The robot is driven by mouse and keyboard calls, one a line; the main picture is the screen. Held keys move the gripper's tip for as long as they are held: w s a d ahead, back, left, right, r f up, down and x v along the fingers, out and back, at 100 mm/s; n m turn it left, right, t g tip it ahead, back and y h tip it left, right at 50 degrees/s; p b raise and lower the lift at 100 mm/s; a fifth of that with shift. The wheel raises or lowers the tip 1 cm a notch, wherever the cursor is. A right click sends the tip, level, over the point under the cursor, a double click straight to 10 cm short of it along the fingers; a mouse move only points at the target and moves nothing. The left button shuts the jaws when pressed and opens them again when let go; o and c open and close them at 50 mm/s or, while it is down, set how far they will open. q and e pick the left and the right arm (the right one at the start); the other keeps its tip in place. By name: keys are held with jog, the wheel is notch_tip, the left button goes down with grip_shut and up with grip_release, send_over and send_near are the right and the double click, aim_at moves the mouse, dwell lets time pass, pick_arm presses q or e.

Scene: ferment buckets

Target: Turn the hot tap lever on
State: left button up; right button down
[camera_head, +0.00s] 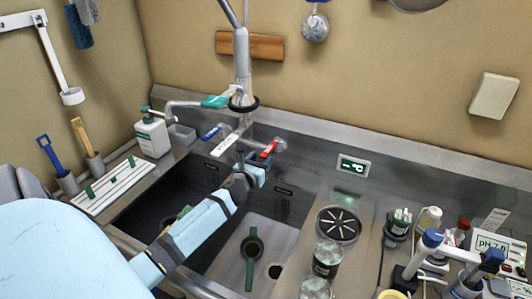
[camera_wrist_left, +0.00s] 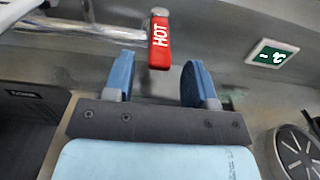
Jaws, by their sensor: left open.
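The hot tap lever (camera_head: 268,149) is a small red handle at the right end of the tap body, above the sink. In the left wrist view the red lever (camera_wrist_left: 160,44), lettered HOT, lies between and just beyond my left gripper's fingertips (camera_wrist_left: 157,80). My left gripper (camera_head: 256,166) is open and empty, with a gap on both sides of the lever. A blue lever (camera_head: 212,132) sits at the tap's other end. My right gripper is not in view.
The sink (camera_head: 285,215) lies under my left arm, with a green-handled tool (camera_head: 251,258) in it. A temperature display (camera_head: 353,166) is right of the tap. Jars (camera_head: 326,258) and lab items crowd the right counter. A soap bottle (camera_head: 152,134) stands left.

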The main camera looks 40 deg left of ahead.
aim_at(271, 148)
pick_arm(q)
jog(key=shift+x, duration=2.15)
jog(key=shift+c, duration=0.5)
grip_shut()
